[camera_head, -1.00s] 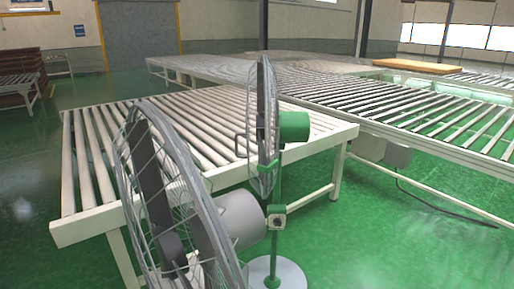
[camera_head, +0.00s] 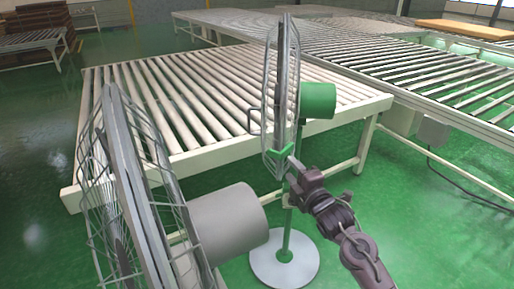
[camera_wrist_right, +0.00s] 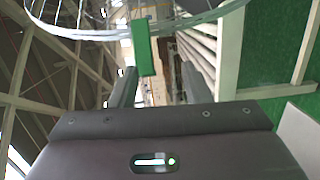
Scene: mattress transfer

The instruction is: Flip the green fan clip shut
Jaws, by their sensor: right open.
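The green fan clip (camera_head: 279,153) sits at the lower rim of the green fan's wire cage (camera_head: 281,95). In the right wrist view the clip (camera_wrist_right: 143,47) shows as an upright green block against the cage wires, ahead of my fingers. My right gripper (camera_head: 291,172) is open just below and beside the clip; in the right wrist view its two fingers (camera_wrist_right: 160,82) stand apart with nothing seen between them. I cannot tell whether a finger touches the clip. My arm hides part of the fan's stand. My left gripper is not in view.
The grey fan (camera_head: 225,222) stands close in front at the left. A white roller table (camera_head: 228,156) lies behind both fans. The green fan's round white base (camera_head: 284,262) is on the green floor. Open floor (camera_head: 440,240) lies at the right.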

